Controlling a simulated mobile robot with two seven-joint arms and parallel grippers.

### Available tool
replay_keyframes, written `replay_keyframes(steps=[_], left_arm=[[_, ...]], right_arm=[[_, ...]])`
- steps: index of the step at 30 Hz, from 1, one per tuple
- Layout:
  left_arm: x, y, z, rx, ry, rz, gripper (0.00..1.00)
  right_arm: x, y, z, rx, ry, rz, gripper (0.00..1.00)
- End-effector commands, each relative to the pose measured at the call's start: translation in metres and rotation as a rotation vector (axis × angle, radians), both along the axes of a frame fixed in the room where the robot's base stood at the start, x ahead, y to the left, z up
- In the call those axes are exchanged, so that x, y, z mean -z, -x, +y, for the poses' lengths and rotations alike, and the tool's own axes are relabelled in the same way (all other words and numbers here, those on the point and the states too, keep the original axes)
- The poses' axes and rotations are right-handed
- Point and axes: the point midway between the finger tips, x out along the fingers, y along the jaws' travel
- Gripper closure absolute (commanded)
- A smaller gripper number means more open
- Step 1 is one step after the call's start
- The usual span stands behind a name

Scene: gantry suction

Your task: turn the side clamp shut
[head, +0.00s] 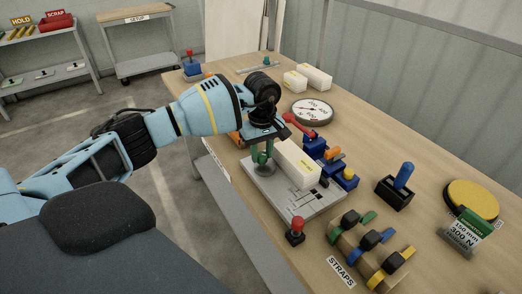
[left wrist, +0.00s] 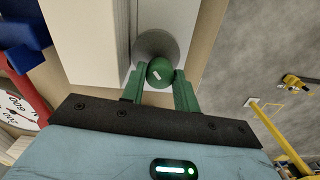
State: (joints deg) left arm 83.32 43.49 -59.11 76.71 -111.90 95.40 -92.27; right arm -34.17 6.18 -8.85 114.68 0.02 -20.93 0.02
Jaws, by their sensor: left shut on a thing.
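My left gripper (head: 262,158) reaches over the table from the left and points down beside the white block (head: 297,163). In the left wrist view its green fingers (left wrist: 160,88) are shut on a round green knob (left wrist: 160,71) with a pale mark. The knob sits over a grey disc (left wrist: 153,44) beside the block; the disc also shows under the fingers in the head view (head: 264,169). The knob and disc appear to be the side clamp; how far it is turned I cannot tell. My right gripper is not in view.
The block lies on a grey plate (head: 292,204). Blue clamp parts (head: 343,177) and a red lever (head: 298,125) stand behind it. A dial gauge (head: 312,111), a red-knobbed switch (head: 295,229) and a strap rack (head: 352,247) are nearby. The table's near edge is close to my left arm.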

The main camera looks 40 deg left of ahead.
Motion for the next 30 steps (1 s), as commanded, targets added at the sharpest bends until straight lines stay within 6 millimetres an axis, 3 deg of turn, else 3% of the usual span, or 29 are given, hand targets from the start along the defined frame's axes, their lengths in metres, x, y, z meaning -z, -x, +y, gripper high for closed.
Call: replay_keyframes(steps=[18,30], left_arm=[[-0.002,0.000,0.000,-0.578,0.000,-0.002,0.93],[-0.001,0.000,0.000,-0.836,0.000,-0.001,0.93]], right_arm=[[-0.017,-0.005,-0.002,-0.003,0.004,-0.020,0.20],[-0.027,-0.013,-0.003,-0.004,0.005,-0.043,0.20]])
